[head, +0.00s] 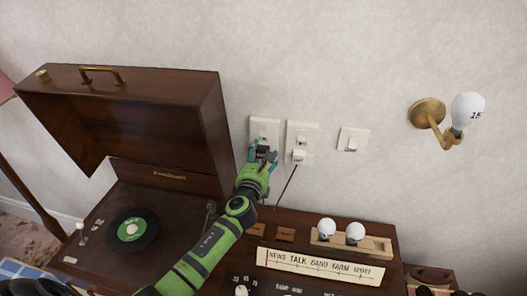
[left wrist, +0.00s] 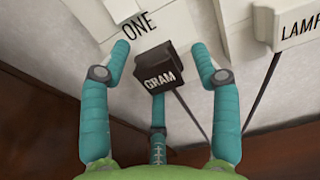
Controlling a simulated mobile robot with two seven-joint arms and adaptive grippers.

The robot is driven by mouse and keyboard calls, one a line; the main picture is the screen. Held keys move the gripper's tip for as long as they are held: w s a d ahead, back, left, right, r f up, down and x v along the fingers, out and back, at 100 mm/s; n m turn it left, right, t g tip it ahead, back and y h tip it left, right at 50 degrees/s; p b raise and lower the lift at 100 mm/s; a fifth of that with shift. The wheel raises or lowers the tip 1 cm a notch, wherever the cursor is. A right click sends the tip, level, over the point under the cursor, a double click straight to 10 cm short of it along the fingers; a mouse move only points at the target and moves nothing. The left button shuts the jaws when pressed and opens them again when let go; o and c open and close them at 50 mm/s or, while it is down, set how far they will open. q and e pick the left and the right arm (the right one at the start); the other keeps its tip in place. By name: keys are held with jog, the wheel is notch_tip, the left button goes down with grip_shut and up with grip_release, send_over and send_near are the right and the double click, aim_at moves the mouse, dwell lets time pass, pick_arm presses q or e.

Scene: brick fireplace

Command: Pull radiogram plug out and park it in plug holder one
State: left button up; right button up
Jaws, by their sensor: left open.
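The dark radiogram plug (left wrist: 157,72), lettered GRAM, sits at the left wall socket (head: 264,127), whose plate is lettered ONE in the left wrist view. A cord runs down from the plug. My left gripper (head: 262,152) is open, its teal fingers around the plug. In the left wrist view the side fingers stand apart from the plug with gaps on both sides, and a third finger is below it. Two small brown blocks (head: 285,234) lie on the cabinet top; I cannot tell whether either is plug holder one. My right gripper is not in view.
A white LAMP plug (head: 299,157) with a dark cord is in the neighbouring socket. A switch (head: 351,140) and a wall lamp (head: 428,113) are further right. The radiogram lid (head: 130,110) stands open at left. Two bulbs sit in a wooden rack (head: 379,244).

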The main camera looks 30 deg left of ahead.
pick_arm(q)
grip_shut()
jog(key=shift+s+d+f, duration=0.1)
jog(key=shift+s, duration=0.2)
jog(key=shift+p+v, duration=0.4)
jog(key=shift+v, duration=0.4)
jog(key=shift+p+v, duration=0.55)
jog(key=shift+v, duration=1.35)
